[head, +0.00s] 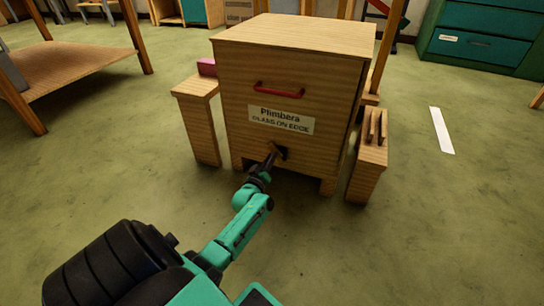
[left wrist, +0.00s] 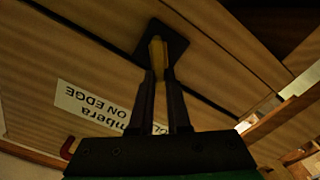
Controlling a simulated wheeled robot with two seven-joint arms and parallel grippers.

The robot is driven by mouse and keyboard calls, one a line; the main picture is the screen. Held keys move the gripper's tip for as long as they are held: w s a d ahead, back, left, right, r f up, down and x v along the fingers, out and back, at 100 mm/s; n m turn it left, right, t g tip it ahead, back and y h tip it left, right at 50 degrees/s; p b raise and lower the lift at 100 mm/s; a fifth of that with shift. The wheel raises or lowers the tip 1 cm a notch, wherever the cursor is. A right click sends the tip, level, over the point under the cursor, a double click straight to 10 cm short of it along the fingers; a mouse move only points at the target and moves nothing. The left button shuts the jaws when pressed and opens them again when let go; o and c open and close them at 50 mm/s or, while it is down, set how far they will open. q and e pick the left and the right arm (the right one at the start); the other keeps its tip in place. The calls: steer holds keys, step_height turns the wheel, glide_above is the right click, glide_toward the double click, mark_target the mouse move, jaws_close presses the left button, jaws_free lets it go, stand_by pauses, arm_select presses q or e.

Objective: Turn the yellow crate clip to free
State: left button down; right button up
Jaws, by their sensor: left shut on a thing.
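The yellow crate clip (left wrist: 157,50) sits on a dark plate (left wrist: 166,42) on the front of the wooden crate (head: 245,90). In the head view the dark plate (head: 281,152) shows low on the crate's front, and my gripper mostly hides the clip. My left gripper (head: 272,155) is at the clip; in the left wrist view its two dark fingers (left wrist: 159,78) are shut on the clip's near end. The crate bears a red handle (head: 279,90) and a label (head: 281,119). My right gripper is in neither view.
A wooden post stand (head: 199,125) with a pink block (head: 207,67) is left of the crate. Another stand (head: 366,170) with upright wooden pegs is at its right. A white strip (head: 441,130) lies on the green floor. The floor in front of the crate is clear.

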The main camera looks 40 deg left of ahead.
arm_select(q)
steer(key=n, duration=0.3)
steer(key=f+n+b, duration=0.1)
steer(key=n, duration=0.2)
steer(key=f+n, duration=0.1)
steer(key=n, duration=0.3)
steer(key=shift+s+a+b, duration=0.15)
steer(key=shift+a+b, duration=0.1)
steer(key=shift+b, duration=0.15)
steer(key=shift+n, duration=0.3)
steer(key=c, duration=0.9)
jaws_free()
steer(key=shift+r, duration=0.1)
